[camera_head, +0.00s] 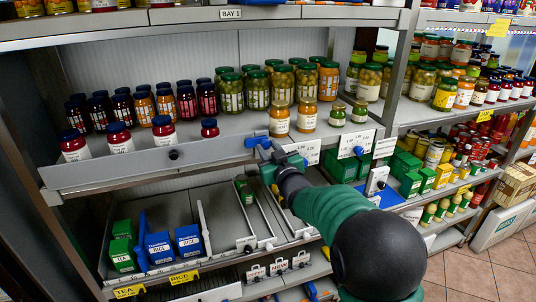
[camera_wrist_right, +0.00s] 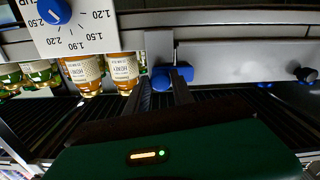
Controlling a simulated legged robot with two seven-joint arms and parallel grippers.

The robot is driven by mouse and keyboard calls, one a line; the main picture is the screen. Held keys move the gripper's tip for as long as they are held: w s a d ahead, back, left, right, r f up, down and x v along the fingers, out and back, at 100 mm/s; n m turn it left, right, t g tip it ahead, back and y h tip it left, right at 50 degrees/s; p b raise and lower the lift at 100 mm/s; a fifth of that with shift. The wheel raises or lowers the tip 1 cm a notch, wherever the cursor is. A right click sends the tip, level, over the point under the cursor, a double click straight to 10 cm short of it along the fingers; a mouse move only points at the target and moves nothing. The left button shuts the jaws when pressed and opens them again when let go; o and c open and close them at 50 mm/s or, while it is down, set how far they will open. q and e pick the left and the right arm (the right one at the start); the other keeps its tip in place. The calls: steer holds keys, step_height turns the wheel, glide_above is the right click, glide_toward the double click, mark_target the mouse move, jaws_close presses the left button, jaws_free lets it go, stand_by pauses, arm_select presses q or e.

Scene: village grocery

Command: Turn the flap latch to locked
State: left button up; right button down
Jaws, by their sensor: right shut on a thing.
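The flap latch (camera_head: 251,142) is a small blue handle on the grey flap along the front of the upper shelf. In the wrist view the blue latch (camera_wrist_right: 161,79) shows at and between my fingertips. My right gripper (camera_head: 265,154) reaches up to it from the lower right, and its two dark fingers (camera_wrist_right: 163,90) are shut on it. The fingers partly hide the latch, so its exact turn is hard to tell. The flap (camera_head: 110,172) stands along the shelf edge in front of the jars. My left gripper is not in view.
Jars of honey (camera_head: 307,115) stand right behind the flap, close to my right gripper. Price cards with a blue dial (camera_head: 358,151) hang just to the right. Below is a shelf with dividers (camera_head: 205,226) and green and blue boxes (camera_head: 159,247).

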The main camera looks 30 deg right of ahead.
steer(key=c, duration=1.1)
jaws_free()
steer(key=shift+s+r, duration=0.1)
steer(key=shift+s+a, duration=0.1)
steer(key=shift+s, duration=0.2)
steer(key=b+v, duration=0.3)
steer(key=v, duration=1.3)
steer(key=shift+s+b, duration=0.1)
steer(key=shift+b, duration=0.3)
